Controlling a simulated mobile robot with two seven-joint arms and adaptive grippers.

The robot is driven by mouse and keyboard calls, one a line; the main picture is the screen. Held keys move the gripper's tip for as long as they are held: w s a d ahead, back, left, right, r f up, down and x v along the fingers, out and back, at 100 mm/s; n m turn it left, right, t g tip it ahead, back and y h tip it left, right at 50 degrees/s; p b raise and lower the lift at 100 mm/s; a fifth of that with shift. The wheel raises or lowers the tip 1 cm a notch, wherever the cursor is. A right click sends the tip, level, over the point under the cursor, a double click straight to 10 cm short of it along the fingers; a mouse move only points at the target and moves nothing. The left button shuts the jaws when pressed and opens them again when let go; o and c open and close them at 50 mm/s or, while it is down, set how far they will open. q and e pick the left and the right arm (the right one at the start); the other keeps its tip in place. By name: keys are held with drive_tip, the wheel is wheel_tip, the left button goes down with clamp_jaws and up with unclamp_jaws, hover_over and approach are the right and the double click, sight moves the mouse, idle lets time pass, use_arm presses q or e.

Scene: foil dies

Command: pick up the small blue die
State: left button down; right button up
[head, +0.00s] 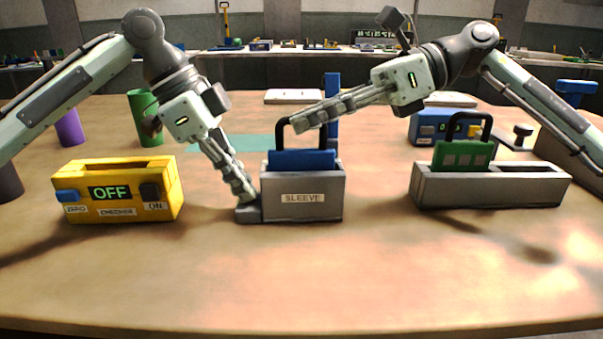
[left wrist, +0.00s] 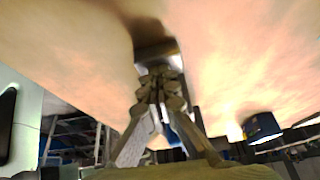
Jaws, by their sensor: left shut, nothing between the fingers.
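The blue die (head: 301,159) sits in a grey box labelled SLEEVE (head: 290,205), with its upper part and black looped handle (head: 336,135) showing above the rim. Its lower part is hidden inside. My left gripper (head: 250,195) is shut and empty, pointing down beside the box's left wall, just above a low grey foot (head: 246,214). In the left wrist view the fingers (left wrist: 157,85) are together. My right gripper (head: 299,123) reaches in from the right, its fingertips overlapping the top of the handle in the picture; whether they hold it is unclear.
A yellow checker (head: 120,215) reading OFF stands at left. A green die (head: 463,156) sits in a long grey holder (head: 490,190) at right. A blue post (head: 332,100) stands behind the box; a blue device (head: 425,128) is farther back. The front of the table is clear.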

drive_tip(key=shift+x, duration=0.8)
drive_tip(key=shift+c, duration=0.3)
clamp_jaws()
